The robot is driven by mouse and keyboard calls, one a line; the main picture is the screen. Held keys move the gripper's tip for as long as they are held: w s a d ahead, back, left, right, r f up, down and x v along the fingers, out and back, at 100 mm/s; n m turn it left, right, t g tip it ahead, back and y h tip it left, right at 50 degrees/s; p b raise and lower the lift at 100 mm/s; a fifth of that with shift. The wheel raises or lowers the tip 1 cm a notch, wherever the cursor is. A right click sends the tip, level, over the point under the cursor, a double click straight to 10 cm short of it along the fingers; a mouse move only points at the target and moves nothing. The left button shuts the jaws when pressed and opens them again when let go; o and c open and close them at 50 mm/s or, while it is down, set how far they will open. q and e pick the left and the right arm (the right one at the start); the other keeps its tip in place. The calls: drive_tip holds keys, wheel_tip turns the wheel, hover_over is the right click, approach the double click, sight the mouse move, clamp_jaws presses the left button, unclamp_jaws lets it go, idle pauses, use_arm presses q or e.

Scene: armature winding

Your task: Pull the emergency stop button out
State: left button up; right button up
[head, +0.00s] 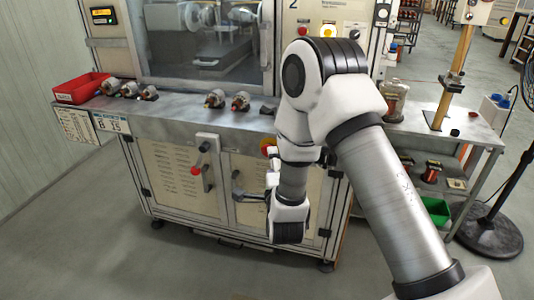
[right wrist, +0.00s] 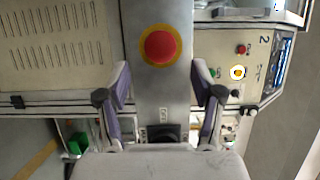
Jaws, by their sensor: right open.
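The emergency stop button (right wrist: 160,46) is a round red cap with a yellow ring, on a grey metal strip of the machine in the right wrist view. In the head view only an edge of its yellow and red (head: 267,145) shows beside my right arm. My right gripper (right wrist: 160,88) is open and empty. Its two fingers stand apart, one on either side of the strip, with the button ahead between their lines and not touched. In the head view my right gripper (head: 272,168) is partly hidden by my wrist, close to the machine front. My left gripper is not in view.
The winding machine's metal ledge (head: 180,116) carries several armatures and a red bin (head: 80,88). A control panel with a lit yellow button (head: 328,31) is above. A side bench and a fan base (head: 490,235) stand right.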

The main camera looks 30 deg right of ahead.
sight(267, 156)
drive_tip(key=p+x, duration=0.1)
drive_tip(key=x, duration=0.4)
drive_tip(key=shift+w+a, duration=0.1)
drive_tip(key=shift+w, duration=0.15)
drive_tip(key=shift+a, duration=0.15)
drive_tip(key=shift+c, duration=0.9)
clamp_jaws()
drive_tip(key=shift+s+a+b, duration=0.35)
drive_tip(key=shift+a+b, duration=0.05)
drive_tip(key=shift+b, duration=0.4)
drive_tip(key=shift+o, duration=0.8)
unclamp_jaws()
drive_tip(key=shift+s, duration=0.1)
